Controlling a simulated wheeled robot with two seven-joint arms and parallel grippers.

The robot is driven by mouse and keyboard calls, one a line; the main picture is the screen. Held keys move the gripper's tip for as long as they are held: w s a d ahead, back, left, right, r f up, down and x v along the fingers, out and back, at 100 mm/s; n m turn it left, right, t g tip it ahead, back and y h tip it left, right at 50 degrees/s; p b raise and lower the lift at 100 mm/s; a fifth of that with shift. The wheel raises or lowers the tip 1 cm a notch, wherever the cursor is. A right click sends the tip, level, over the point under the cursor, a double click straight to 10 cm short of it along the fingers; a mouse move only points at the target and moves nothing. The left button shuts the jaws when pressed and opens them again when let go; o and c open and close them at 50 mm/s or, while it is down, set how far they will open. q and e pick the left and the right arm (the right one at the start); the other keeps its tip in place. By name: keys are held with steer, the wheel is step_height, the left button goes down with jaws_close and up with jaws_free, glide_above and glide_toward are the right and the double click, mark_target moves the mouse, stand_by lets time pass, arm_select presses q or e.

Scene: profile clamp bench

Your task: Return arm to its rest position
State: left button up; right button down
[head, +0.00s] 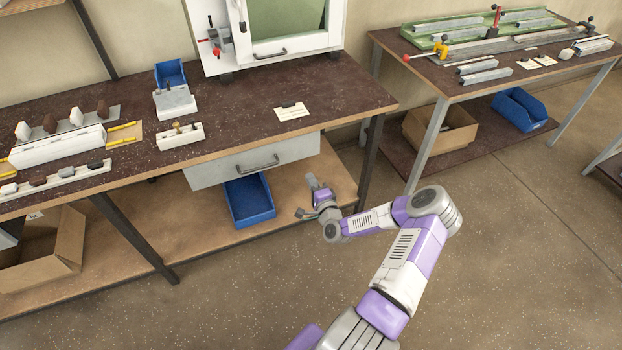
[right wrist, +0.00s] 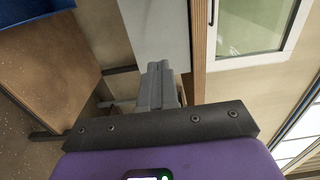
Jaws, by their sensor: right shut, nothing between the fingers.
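My right arm (head: 405,265), purple and white, reaches up from the bottom of the head view and bends left at the elbow. My right gripper (head: 304,213) is at the front of the left workbench, below the tabletop and right of the blue bin on the lower shelf. In the right wrist view the right gripper's grey fingers (right wrist: 158,85) are together with nothing between them. My left gripper is not in view.
The left workbench (head: 345,100) has a closed grey drawer (head: 255,163) and a blue bin (head: 249,200) beneath. A white windowed cabinet (head: 285,47) stands on top. The profile bench (head: 450,88) stands at right. Open floor (head: 530,240) lies right of my arm.

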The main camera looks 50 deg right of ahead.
steer(key=shift+s+a, duration=0.1)
steer(key=shift+s, duration=0.15)
steer(key=shift+a, duration=0.1)
steer(key=w+a+f+n+g+y, duration=0.1)
steer(key=w+a+f+n+y, duration=0.15)
steer(key=a, duration=0.45)
steer(key=w+a+f+n+g+y, duration=0.1)
steer(key=a+f+n+y, duration=0.25)
steer(key=a, duration=0.45)
steer(key=s+a+f+n+g+y, duration=0.2)
steer(key=a+f+n+g+y, duration=0.1)
steer(key=a, duration=0.5)
steer(key=s+a+f+n+g+y, duration=0.2)
steer(key=s+a+n, duration=0.1)
steer(key=a, duration=0.5)
steer(key=s+a+f+n+g, duration=0.1)
steer(key=s+a+n+g, duration=0.3)
steer(key=s, duration=0.4)
steer(key=s+a+f+n+g+p, duration=0.1)
steer(key=s+a+n+g, duration=0.3)
steer(key=s, duration=0.5)
steer(key=shift+a+g+y, duration=0.3)
steer(key=shift+a+g, duration=0.1)
steer(key=shift+a, duration=0.3)
